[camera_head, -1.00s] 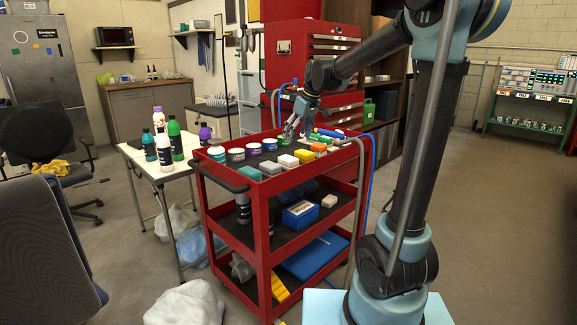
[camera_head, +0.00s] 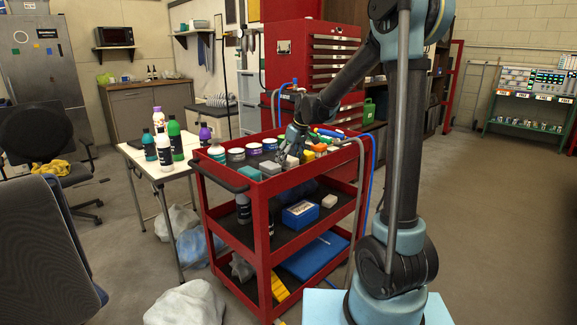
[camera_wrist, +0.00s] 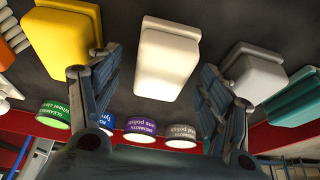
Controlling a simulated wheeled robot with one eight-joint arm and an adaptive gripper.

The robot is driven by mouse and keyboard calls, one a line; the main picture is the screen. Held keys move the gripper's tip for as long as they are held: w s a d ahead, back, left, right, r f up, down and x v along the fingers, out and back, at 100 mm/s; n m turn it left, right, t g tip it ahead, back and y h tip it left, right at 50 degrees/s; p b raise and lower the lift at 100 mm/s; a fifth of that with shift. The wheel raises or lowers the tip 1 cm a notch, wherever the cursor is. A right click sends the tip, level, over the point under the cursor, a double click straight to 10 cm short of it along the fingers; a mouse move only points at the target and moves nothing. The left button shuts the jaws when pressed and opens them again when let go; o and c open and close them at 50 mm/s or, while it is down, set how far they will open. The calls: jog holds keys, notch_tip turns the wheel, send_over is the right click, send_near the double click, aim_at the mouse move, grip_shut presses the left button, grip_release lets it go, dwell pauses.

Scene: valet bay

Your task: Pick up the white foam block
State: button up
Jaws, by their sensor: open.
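The white foam block (camera_wrist: 168,60) lies on the dark top shelf of the red cart (camera_head: 262,215). In the wrist view my gripper (camera_wrist: 150,92) is open, with one finger on each side of the block and a gap to both. In the head view my gripper (camera_head: 291,148) is low over the blocks on the cart top and partly hides the white block (camera_head: 291,162).
In the wrist view a yellow block (camera_wrist: 62,42) lies left of the white one; a grey block (camera_wrist: 256,73) and a teal block (camera_wrist: 295,98) lie right. Several round tins, one purple (camera_wrist: 140,128), line the cart's edge. A white table (camera_head: 160,160) with bottles stands left.

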jog(key=shift+x, duration=0.75)
jog(key=c, duration=1.1)
jog(key=shift+r, duration=0.1)
notch_tip(320, 180, up, 10)
jog(key=shift+f, duration=0.1)
jog(key=shift+o, duration=0.4)
